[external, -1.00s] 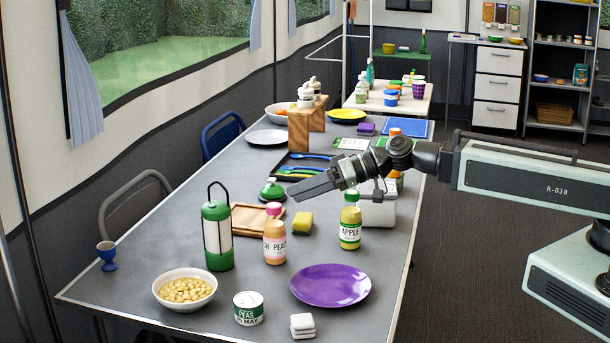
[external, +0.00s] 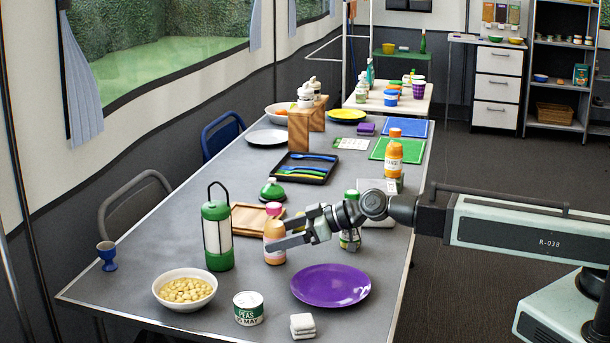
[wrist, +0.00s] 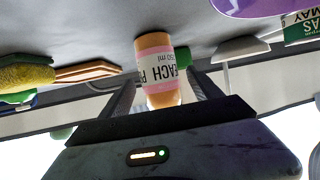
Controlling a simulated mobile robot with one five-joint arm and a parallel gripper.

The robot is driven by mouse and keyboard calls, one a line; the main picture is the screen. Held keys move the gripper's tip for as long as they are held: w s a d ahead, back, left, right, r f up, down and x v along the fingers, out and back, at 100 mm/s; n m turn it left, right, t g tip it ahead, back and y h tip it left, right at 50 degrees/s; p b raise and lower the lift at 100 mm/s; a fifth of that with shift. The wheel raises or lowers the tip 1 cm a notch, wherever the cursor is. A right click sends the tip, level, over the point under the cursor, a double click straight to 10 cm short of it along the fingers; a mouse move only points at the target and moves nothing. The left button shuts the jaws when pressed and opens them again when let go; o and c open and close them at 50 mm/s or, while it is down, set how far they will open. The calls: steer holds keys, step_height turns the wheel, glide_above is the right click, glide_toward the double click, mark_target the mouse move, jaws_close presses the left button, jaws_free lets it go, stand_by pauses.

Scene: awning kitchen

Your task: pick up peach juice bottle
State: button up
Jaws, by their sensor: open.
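The peach juice bottle (external: 273,257) stands upright on the grey table, with an orange-pink body, white label and pink cap. In the wrist view the bottle (wrist: 156,68) appears inverted, its label reading PEACH. My gripper (external: 279,235) is open at the bottle's height, its fingers reaching in from the right. In the external view one finger crosses in front of the bottle. In the wrist view the fingers show on either side of the bottle; contact cannot be told.
A green lantern (external: 217,235) stands close left of the bottle. A wooden board (external: 248,218) lies behind it, and a yellow sponge (wrist: 25,78) shows in the wrist view. A purple plate (external: 330,286), a peas can (external: 249,308) and a bowl of chickpeas (external: 185,289) are in front.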

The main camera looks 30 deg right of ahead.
steer(key=b+x, duration=0.1)
steer(key=x, duration=0.4)
steer(key=shift+s+d+r, duration=0.1)
steer(key=shift+c, duration=0.8)
jaws_close()
